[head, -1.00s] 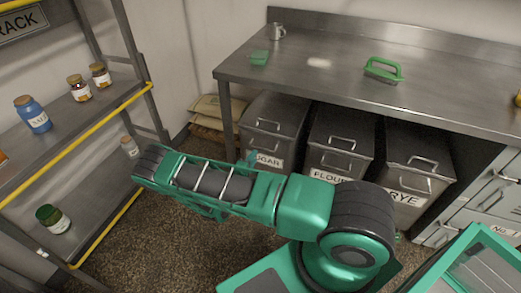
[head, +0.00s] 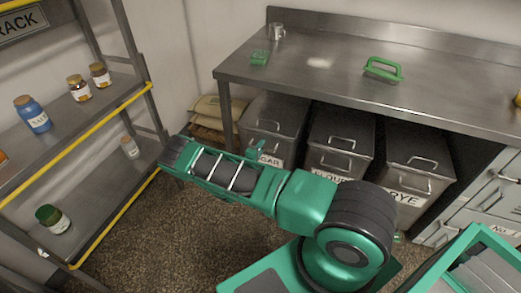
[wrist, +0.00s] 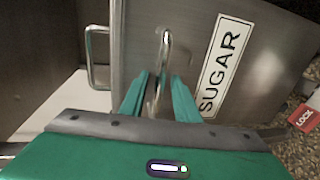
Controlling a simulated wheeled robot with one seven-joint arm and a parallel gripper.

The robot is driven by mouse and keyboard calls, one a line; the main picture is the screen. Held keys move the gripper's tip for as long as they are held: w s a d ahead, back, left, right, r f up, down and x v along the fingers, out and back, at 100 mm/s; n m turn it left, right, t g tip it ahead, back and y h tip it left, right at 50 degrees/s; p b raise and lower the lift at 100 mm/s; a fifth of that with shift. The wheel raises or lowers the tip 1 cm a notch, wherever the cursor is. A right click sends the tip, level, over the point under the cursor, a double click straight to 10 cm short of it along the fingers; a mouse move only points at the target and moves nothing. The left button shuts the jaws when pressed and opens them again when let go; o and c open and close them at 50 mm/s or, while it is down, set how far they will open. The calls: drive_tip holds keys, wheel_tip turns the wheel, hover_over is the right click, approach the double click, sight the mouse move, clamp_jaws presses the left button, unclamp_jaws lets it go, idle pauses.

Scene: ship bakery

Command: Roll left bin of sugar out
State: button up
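The sugar bin (head: 283,108) is a grey metal bin with a SUGAR label, leftmost under the steel table in the head view. Its label (head: 272,161) is partly covered by my arm there. In the wrist view the bin front (wrist: 265,50) fills much of the picture, with the SUGAR label (wrist: 220,65) right of a metal bar handle (wrist: 165,45). My gripper (wrist: 158,80) has its two green fingers apart, on either side of this handle's lower part. Contact cannot be told. In the head view, my gripper (head: 258,153) shows only in small part by the bin front.
The flour bin (head: 345,125) and rye bin (head: 420,150) stand to the right under the table (head: 330,75). A shelf rack (head: 110,170) with jars stands left. Sacks (head: 207,107) lie behind. A red LOCK tag (wrist: 305,115) shows in the wrist view. Floor in front is clear.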

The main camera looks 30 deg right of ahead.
clamp_jaws()
